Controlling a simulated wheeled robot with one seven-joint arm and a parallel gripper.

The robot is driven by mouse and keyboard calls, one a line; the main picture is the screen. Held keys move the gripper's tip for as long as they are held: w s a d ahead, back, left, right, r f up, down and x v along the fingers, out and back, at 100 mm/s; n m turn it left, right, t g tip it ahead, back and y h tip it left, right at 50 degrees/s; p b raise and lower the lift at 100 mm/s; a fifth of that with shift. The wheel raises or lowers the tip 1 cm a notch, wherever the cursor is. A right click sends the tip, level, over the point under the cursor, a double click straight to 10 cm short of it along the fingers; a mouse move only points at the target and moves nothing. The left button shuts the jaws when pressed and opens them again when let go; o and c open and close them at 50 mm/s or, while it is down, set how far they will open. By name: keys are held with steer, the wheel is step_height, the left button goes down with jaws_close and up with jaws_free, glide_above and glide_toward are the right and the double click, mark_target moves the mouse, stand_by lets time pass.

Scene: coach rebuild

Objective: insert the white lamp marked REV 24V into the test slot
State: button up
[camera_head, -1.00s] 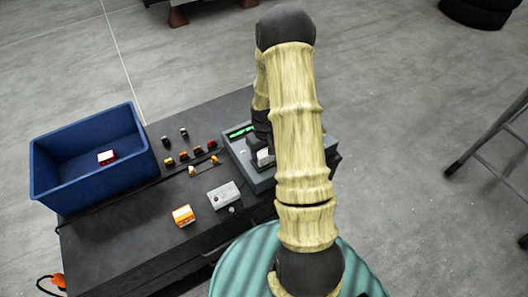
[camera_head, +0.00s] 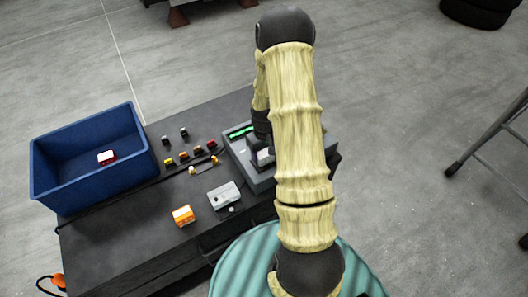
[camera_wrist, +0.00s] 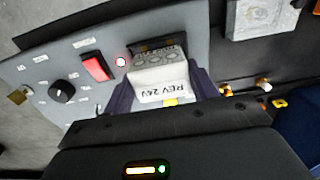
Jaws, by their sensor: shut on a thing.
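The white lamp marked REV 24V (camera_wrist: 158,90) is between the two dark fingers of my gripper (camera_wrist: 164,92), which is shut on it. In the wrist view the lamp is at the test slot (camera_wrist: 158,46), a dark-framed opening in the grey tester panel (camera_wrist: 50,62). The lamp's far end meets the slot area, but I cannot tell how deep it sits. In the head view my gripper (camera_head: 259,146) is over the grey tester (camera_head: 240,160), partly hidden by my arm, with a bit of the white lamp (camera_head: 265,154) showing.
A blue bin (camera_head: 50,195) holds a red-and-white lamp (camera_head: 107,157). An orange lamp (camera_head: 183,215), a grey box (camera_head: 223,195) and several small parts stand on the dark bench (camera_head: 110,245).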

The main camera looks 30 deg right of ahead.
mark_target(264, 152)
steer(key=shift+f+b, duration=0.45)
steer(key=shift+f, duration=0.15)
steer(key=o, duration=0.8)
steer(key=shift+c, duration=0.2)
steer(key=shift+r, duration=0.1)
steer(key=shift+r+p, duration=4.05)
steer(key=shift+r, duration=1.4)
